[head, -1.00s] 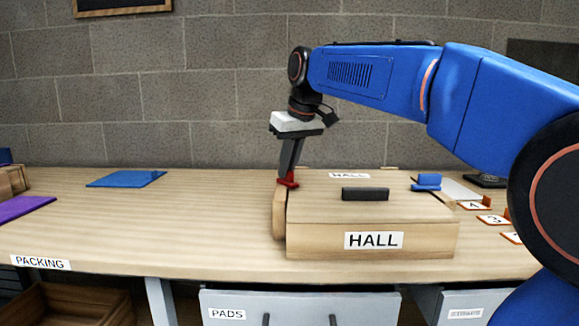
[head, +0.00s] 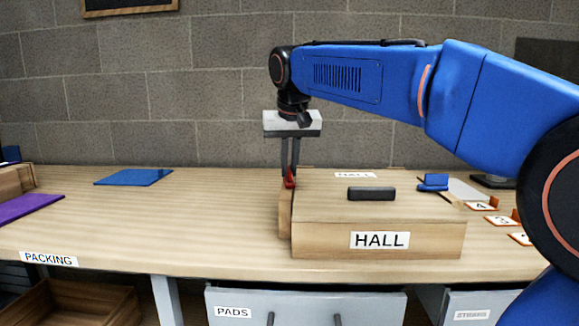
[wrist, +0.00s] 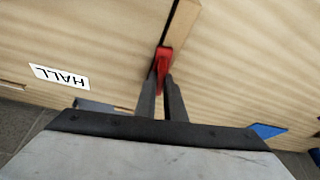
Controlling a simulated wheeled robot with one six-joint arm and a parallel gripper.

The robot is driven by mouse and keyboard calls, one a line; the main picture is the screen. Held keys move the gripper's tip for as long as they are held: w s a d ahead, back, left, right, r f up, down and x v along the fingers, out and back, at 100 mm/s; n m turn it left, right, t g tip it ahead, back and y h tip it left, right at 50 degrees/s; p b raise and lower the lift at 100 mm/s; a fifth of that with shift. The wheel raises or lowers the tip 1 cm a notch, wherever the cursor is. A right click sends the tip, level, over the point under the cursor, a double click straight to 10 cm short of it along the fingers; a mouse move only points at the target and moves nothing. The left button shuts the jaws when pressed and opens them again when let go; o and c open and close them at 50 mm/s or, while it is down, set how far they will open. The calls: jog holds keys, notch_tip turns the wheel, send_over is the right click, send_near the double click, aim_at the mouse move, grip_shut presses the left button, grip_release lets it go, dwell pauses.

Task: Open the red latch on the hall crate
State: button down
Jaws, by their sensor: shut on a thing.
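The hall crate (head: 320,240) is a pale wooden box on the bench, with a HALL label on its front and a dark handle (head: 372,194) on its lid. The small red latch (head: 290,180) is at the lid's left edge. My gripper (head: 289,174) points straight down over that edge, shut on the red latch with a finger on each side. In the wrist view the red latch (wrist: 163,60) rises between the two dark fingertips (wrist: 162,88). The fingers partly hide the latch. A blue latch (head: 433,182) is at the lid's right side.
A blue panel (head: 133,177) and a purple panel (head: 25,204) lie on the bench to the left. The bench (head: 180,220) is clear left of the crate. A grey drawer (head: 300,303) labelled PADS is below.

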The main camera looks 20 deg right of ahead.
jog(key=c, duration=1.8)
grip_release()
jog(key=shift+c, duration=0.2)
jog(key=shift+r, duration=0.1)
jog(key=d+v, duration=0.1)
jog(key=v, duration=1.6)
jog(key=shift+a, duration=0.5)
jog(key=shift+s+r, duration=0.1)
jog(key=shift+r, duration=0.05)
